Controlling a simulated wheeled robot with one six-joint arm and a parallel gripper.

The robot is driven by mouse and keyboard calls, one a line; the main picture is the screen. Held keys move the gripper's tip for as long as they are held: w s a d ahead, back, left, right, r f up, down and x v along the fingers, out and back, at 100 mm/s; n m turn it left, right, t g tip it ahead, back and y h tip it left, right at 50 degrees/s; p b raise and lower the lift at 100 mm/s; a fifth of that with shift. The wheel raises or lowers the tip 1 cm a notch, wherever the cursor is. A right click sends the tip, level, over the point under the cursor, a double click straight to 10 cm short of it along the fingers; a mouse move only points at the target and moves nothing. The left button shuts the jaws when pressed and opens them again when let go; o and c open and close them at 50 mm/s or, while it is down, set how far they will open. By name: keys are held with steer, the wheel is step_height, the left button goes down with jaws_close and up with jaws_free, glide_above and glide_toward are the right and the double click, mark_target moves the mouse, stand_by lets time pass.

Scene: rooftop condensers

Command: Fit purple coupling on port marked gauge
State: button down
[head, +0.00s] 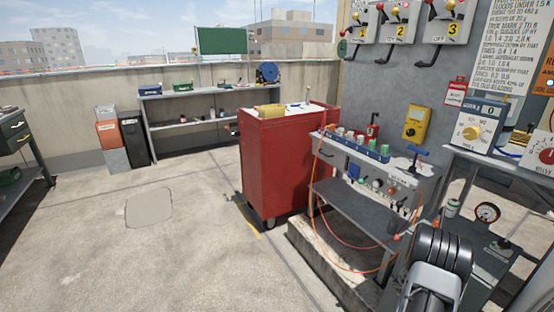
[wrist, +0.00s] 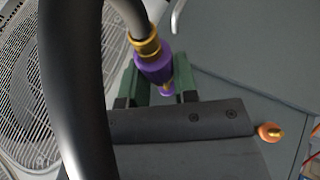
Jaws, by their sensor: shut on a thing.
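The purple coupling (wrist: 154,67) with a gold collar is in the wrist view, on the end of a grey hose (wrist: 128,14). My gripper (wrist: 160,88) has its green fingers on both sides of the coupling and is shut on it. A thick black hose or cable crosses the left of the wrist view, close to the camera. I cannot make out a port marked gauge in either view. A round dial gauge (head: 487,212) stands on the grey unit at the right of the head view. The coupling cannot be made out in the head view.
A condenser fan grille (wrist: 50,75) lies at the left of the wrist view. An orange-tipped fitting (wrist: 269,132) is at its lower right. In the head view a red cabinet (head: 284,160) and a grey bench (head: 350,205) with an orange hose stand centrally. Open floor lies left.

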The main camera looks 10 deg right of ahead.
steer(key=shift+s+a+f, duration=0.2)
steer(key=shift+s+a, duration=0.3)
steer(key=shift+s, duration=0.05)
steer(key=w+a+r+n+t, duration=0.2)
steer(key=w+a+r+n, duration=0.3)
steer(key=a, duration=0.8)
steer(key=w+a+r+n+t, duration=0.35)
steer(key=w+a, duration=0.25)
steer(key=a, duration=0.7)
steer(key=w+a+r+n+t, duration=0.2)
steer(key=w+a+r+n, duration=0.3)
steer(key=a, duration=0.8)
step_height(320, 180, up, 14)
steer(key=s+a+m+p, duration=0.1)
steer(key=p, duration=2.3)
steer(key=shift+s, duration=0.15)
steer(key=shift+m, duration=0.25)
